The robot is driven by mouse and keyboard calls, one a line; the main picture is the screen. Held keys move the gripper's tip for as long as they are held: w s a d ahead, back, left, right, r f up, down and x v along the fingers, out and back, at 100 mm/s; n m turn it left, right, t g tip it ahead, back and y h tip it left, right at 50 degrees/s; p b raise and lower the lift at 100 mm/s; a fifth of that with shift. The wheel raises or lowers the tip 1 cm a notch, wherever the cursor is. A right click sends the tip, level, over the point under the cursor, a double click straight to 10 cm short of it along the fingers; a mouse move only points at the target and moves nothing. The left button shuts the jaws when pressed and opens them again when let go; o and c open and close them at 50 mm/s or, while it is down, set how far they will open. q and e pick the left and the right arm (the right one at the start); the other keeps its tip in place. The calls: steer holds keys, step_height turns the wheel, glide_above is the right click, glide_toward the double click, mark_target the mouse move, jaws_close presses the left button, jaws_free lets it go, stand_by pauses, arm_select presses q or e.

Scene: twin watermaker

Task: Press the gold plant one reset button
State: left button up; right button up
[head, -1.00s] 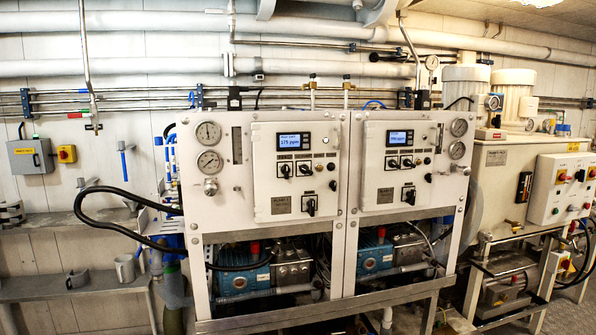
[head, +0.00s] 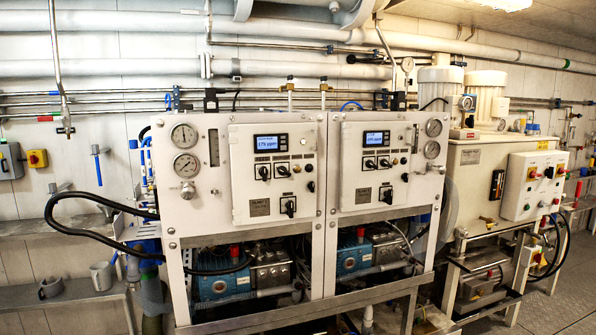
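Two white watermaker panels stand side by side, the left panel (head: 275,175) and the right panel (head: 377,165). The left panel has a lit display (head: 266,143), black rotary switches and a nameplate (head: 260,207) too small to read. A small dark round button (head: 311,186) sits near its right edge. The right panel has a similar lit display (head: 374,139), rotary switches, and a small dark button (head: 405,177). Neither of my grippers is in view.
Below the panels are blue pumps (head: 220,285) in an open frame. A black hose (head: 70,232) loops out on the left above a grey shelf (head: 70,298). A white control box (head: 533,185) with coloured buttons is at the right. Floor is visible at the lower right.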

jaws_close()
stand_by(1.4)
